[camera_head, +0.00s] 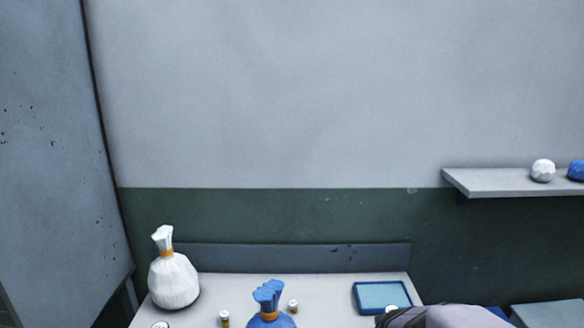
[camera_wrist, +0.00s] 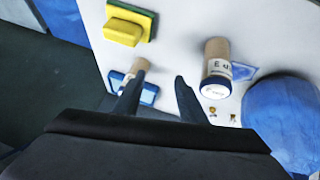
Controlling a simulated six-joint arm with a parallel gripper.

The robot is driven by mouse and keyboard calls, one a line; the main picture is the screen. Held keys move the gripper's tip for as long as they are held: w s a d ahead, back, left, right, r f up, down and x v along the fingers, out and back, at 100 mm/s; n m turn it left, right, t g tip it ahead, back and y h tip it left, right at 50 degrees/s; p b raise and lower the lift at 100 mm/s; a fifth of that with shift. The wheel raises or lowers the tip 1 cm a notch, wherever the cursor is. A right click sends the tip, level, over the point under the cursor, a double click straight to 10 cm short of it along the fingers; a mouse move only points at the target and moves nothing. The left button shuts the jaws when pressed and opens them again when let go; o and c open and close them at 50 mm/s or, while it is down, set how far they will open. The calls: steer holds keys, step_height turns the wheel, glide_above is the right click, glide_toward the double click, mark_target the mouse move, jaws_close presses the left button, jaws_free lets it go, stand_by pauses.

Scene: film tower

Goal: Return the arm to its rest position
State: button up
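My gripper (camera_wrist: 158,84) shows at the bottom of the wrist view. Its two dark fingers stand apart with a gap between them, and nothing is held in the gap. A pale brown cylinder (camera_wrist: 139,68) stands beside the left fingertip, partly hidden by it. I cannot tell whether they touch. A labelled brown jar (camera_wrist: 216,60) with a blue-edged end is to the right of the right finger, apart from it. My fingers cannot be made out in the head view.
A white table (camera_head: 330,285) holds a tied white bag (camera_head: 174,282), a tied blue bag (camera_head: 268,300), small vials (camera_head: 293,306) and a blue-rimmed tray (camera_head: 357,303). A yellow-green sponge (camera_wrist: 125,30) lies beyond my fingers. A wall shelf (camera_head: 490,183) holds white and blue balls.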

steer(key=s+a+g+p, duration=0.1)
steer(key=s+a+g, duration=0.2)
steer(key=s, duration=0.8)
steer(key=s+a+m+g+y+p, duration=0.1)
steer(key=s+a+g, duration=0.1)
steer(key=s, duration=0.9)
steer(key=shift+a+f+g+y, duration=0.3)
steer(key=shift+a+g, duration=0.1)
steer(key=shift+g, duration=0.4)
steer(key=shift+o, duration=0.4)
steer(key=shift+w, duration=0.15)
